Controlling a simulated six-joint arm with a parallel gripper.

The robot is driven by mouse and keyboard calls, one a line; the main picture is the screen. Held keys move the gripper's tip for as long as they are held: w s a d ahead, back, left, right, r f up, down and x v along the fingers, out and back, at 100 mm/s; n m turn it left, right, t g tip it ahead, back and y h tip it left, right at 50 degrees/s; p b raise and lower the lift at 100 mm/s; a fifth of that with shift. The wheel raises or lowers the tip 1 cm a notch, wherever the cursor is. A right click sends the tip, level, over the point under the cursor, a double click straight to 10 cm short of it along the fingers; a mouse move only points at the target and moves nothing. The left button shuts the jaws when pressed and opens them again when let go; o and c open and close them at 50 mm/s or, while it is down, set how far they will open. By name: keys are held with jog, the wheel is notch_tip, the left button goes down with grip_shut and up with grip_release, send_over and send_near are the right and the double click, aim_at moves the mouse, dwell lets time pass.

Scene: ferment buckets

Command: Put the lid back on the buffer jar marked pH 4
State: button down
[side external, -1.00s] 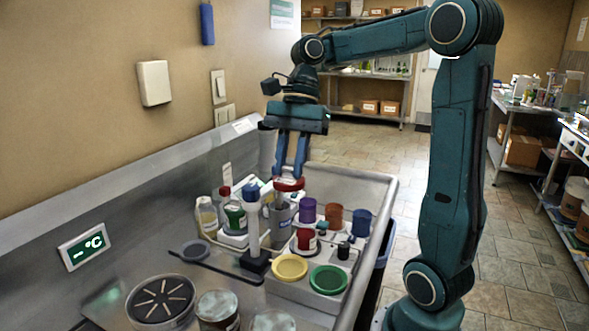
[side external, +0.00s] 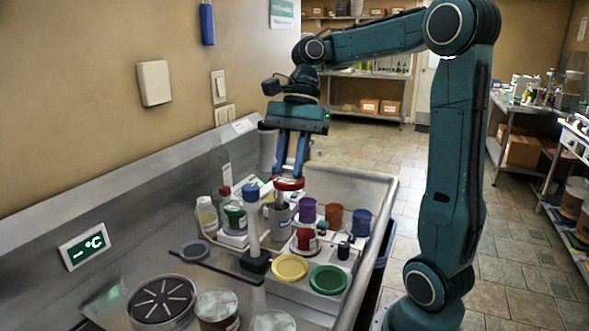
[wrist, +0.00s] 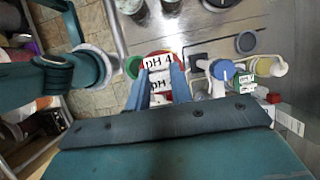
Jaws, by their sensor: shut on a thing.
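My gripper (side external: 289,178) points down with its two blue fingers shut on a red lid (side external: 288,184). The lid is held roughly level, above the crowded jars. In the wrist view the red lid (wrist: 152,54) sits between the fingertips, with a white label reading pH 4 on or just by it. A jar with red sides and a pale label (side external: 305,240) stands lower and slightly right of the lid in the side view; its writing is too small to read.
A grey cup (side external: 280,220) is just below the lid in the side view. A white upright probe stand (side external: 253,225) is close on its left. Purple (side external: 306,211), orange (side external: 333,217) and blue (side external: 360,222) containers stand right. Yellow (side external: 290,267) and green (side external: 328,279) lids lie in front.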

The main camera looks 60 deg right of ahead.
jog(key=shift+w+d+f, duration=0.15)
jog(key=shift+d+f, duration=0.2)
jog(key=d+f+m, duration=0.1)
jog(key=d+f, duration=0.6)
jog(key=d, duration=0.1)
jog(key=shift+d+f+t, duration=0.3)
jog(key=shift+d, duration=0.05)
jog(key=shift+f, duration=0.15)
notch_tip(320, 180, down, 6)
dwell(0.5)
jog(key=shift+f, duration=0.2)
dwell(2.1)
jog(key=c, duration=0.7)
grip_release()
